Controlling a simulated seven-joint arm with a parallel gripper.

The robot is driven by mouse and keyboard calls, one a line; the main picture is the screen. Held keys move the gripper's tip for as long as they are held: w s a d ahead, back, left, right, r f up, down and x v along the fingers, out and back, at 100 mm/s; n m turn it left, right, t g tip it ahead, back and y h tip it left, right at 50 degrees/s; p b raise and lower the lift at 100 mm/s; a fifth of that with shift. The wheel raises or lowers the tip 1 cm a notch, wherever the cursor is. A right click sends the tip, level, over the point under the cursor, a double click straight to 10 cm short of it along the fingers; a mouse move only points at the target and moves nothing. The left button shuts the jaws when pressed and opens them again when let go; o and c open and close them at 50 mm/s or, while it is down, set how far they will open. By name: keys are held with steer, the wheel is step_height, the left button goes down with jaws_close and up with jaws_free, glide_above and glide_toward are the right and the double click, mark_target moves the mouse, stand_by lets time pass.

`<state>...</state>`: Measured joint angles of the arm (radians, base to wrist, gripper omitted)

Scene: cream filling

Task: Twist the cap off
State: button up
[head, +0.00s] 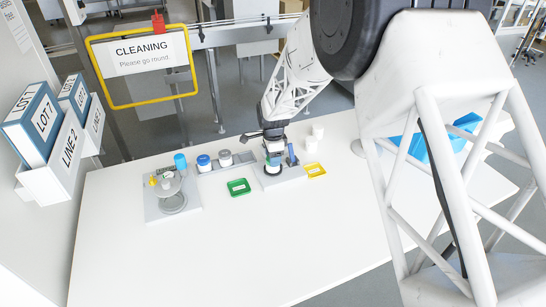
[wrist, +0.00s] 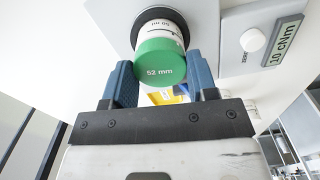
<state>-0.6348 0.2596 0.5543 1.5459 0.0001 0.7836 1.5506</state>
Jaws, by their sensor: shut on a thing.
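A white jar (wrist: 157,37) with printing on its side stands in the dark round holder (wrist: 137,28) of a grey device. Its green cap (wrist: 160,65), marked "52 mm", is on the jar. The blue fingers of my gripper (wrist: 162,88) are on either side of the cap and shut on it. In the head view my gripper (head: 273,147) reaches down over the device's base (head: 296,179), and the arm hides part of the jar. The device's display (wrist: 283,44) reads "10 cNm", beside a round white button (wrist: 252,39).
A green tray (head: 238,187) lies left of the device and a yellow tray (head: 316,170) right of it. Lidded jars (head: 203,163), a blue cup (head: 180,162) and a stand with a dish (head: 173,201) are further left. White containers (head: 312,144) stand behind. The front table is clear.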

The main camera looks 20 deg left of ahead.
stand_by(0.7)
steer(key=o, duration=0.3)
steer(key=shift+f, duration=0.1)
steer(key=c, duration=0.4)
steer(key=shift+o, duration=0.2)
steer(key=n, duration=0.3)
steer(key=shift+r, duration=0.2)
steer(key=shift+r, duration=1.3)
